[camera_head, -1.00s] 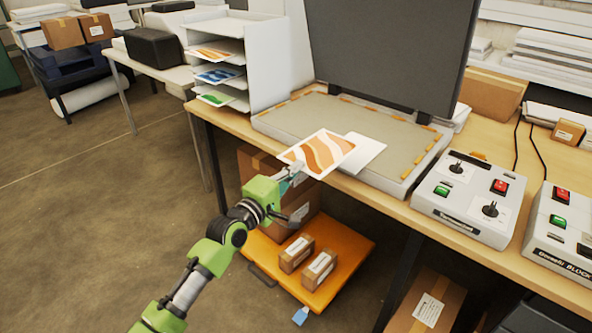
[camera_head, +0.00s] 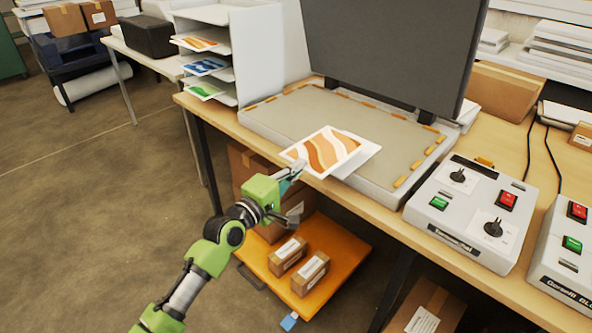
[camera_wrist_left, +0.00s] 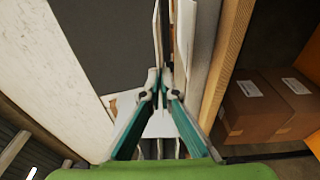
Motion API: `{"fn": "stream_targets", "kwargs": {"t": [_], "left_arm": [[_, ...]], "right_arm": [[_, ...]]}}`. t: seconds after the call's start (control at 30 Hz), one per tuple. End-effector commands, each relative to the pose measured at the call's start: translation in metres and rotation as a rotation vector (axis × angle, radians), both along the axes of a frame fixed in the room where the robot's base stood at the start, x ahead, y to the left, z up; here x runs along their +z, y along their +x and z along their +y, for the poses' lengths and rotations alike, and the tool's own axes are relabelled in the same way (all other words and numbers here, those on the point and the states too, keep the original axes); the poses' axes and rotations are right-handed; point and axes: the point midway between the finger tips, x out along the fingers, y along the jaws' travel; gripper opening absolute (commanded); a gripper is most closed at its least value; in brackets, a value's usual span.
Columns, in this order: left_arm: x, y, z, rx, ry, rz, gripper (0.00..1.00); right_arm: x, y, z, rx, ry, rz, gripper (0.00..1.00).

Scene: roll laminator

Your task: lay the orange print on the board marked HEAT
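An orange and white wavy print (camera_head: 327,150) is held at its near left corner by my left gripper (camera_head: 299,168), over the front edge of the worktop. In the left wrist view the gripper (camera_wrist_left: 160,88) is closed about a thin sheet seen nearly edge-on. A plain white sheet or board (camera_head: 364,161) shows behind and below the print, mostly hidden by it; I cannot tell whether they touch. I can read no HEAT marking. The grey press bed (camera_head: 290,115) with orange strips along its edges lies beyond. My right gripper is not in view.
The raised dark press lid (camera_head: 385,50) stands behind the bed. A white shelf rack (camera_head: 262,50) at left holds orange, blue and green prints. Control boxes (camera_head: 470,212) stand at right. An orange cart (camera_head: 345,250) with small boxes is under the worktop (camera_head: 215,112).

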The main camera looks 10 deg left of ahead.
Motion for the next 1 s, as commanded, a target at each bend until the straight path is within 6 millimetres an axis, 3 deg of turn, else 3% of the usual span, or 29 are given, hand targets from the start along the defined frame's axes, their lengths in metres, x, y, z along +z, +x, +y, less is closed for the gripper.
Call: {"fn": "stream_targets", "kwargs": {"t": [0.17, 0.5, 1.0], "left_arm": [[-0.009, 0.011, -0.008, 0.000, 0.000, -0.001, 0.00], [-0.025, 0.028, -0.020, 0.000, 0.000, 0.001, 0.00], [-0.047, 0.027, -0.020, 0.000, 0.000, -0.001, 0.00]], "right_arm": [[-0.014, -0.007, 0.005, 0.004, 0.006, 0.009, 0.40], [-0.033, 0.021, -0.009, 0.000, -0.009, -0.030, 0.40], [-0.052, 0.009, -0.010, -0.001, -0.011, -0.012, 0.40]]}}
